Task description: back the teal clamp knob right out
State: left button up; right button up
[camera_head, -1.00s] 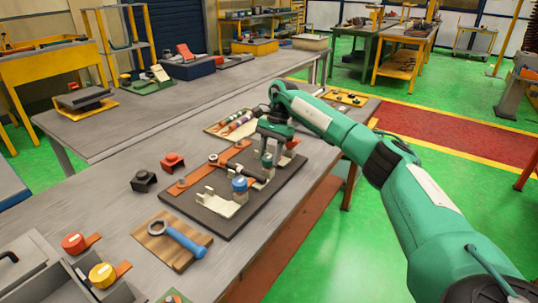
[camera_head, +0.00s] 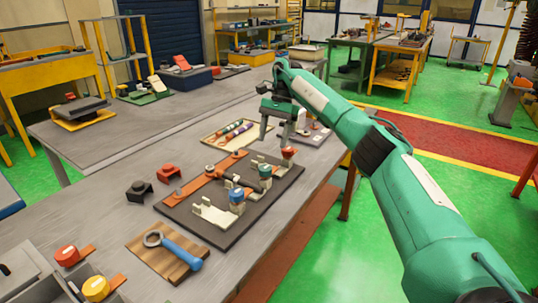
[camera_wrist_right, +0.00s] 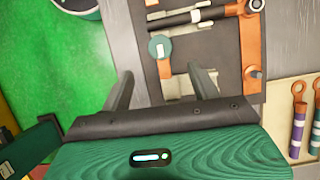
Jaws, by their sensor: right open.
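The teal clamp knob (camera_head: 265,170) stands upright on the dark fixture board (camera_head: 213,229), between a blue knob (camera_head: 236,194) and a red knob (camera_head: 288,152). In the wrist view the teal knob (camera_wrist_right: 160,47) shows as a round top with a pale mark, beyond the fingertips and between their lines. My right gripper (camera_head: 274,137) is open and empty. It hangs above the far part of the board, clear of the teal knob. Its two fingers (camera_wrist_right: 163,82) are spread wide in the wrist view. My left gripper is not in view.
A blue-handled ring wrench (camera_head: 180,248) lies on a wooden board in front. Black (camera_head: 139,190) and red (camera_head: 169,174) blocks stand left of the fixture. A tray of coloured rods (camera_head: 230,134) lies behind it. The table's right edge is close to the fixture.

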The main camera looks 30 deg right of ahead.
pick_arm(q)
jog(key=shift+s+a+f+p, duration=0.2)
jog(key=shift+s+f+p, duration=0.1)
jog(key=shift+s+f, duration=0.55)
pick_arm(e)
jog(key=v, duration=0.4)
jog(key=shift+d+r, duration=0.1)
jog(key=shift+r, duration=0.05)
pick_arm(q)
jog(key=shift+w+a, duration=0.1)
